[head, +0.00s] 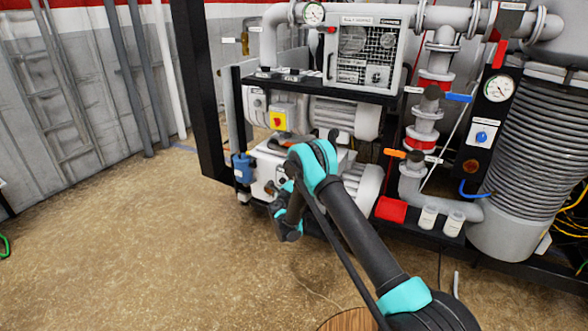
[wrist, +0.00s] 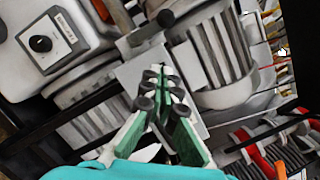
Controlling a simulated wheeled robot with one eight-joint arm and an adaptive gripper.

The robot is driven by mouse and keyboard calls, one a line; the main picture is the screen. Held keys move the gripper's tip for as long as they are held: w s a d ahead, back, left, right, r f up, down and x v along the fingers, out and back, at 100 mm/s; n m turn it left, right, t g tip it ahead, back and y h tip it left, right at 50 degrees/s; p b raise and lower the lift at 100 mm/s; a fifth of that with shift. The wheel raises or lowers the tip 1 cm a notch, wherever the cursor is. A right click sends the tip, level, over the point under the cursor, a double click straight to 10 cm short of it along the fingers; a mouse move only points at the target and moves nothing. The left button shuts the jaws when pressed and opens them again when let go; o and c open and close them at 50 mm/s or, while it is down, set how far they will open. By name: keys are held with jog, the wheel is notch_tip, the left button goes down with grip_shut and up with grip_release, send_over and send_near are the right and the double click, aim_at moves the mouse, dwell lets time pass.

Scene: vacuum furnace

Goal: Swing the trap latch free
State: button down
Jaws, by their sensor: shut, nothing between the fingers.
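I cannot pick out the trap latch with certainty. In the wrist view, my gripper (wrist: 160,80) is shut and empty, its green-sided fingers and dark round pads together. The fingers point at a pale grey plate between ribbed grey pump motors. A short dark rounded bar (wrist: 166,18) stands out just beyond the fingertips; I cannot tell whether it is the latch or whether they touch it. In the head view, my arm reaches to the lower pump (head: 262,165) and hides much of it; the fingers cannot be made out there. A blue canister (head: 242,168) is at that pump's left end.
A white box with a black knob (wrist: 40,43) is close at upper left in the wrist view. A dark rack post (head: 200,90) stands left of the pumps. Pipes with red and blue valve handles (head: 458,97) and a ribbed column (head: 530,145) are at right.

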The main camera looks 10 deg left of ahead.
jog(key=d+v, duration=0.1)
jog(key=v, duration=0.6)
jog(key=shift+s+a, duration=0.25)
jog(key=shift+a, duration=0.15)
